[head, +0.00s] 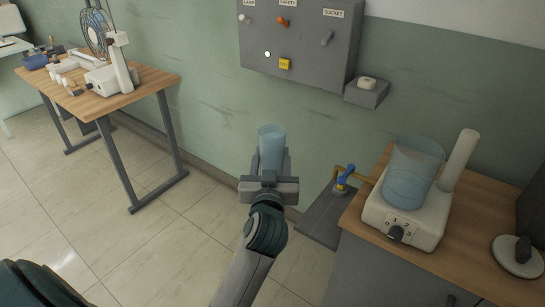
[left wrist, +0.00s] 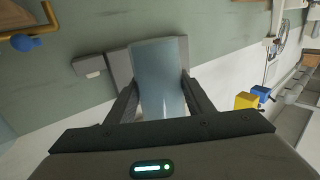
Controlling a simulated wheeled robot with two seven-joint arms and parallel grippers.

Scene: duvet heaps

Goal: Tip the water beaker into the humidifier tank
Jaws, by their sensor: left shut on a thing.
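The water beaker (head: 271,140) is a clear, bluish cup held in my left gripper (head: 270,172), whose fingers are shut on its sides. In the head view its rim faces up and it looks roughly upright. In the left wrist view the beaker (left wrist: 159,75) sits between both fingers. The humidifier has a white base (head: 405,222) with a dial and stands on the right-hand counter. Its clear bluish tank (head: 412,172) is on top, to the right of my gripper and apart from the beaker. My right gripper is not in view.
A tap with a blue handle (head: 344,177) lies between the beaker and humidifier. A white pipe (head: 459,158) rises beside the tank. A grey switch panel (head: 300,45) hangs on the wall behind. A wooden table (head: 130,92) with a fan stands far left.

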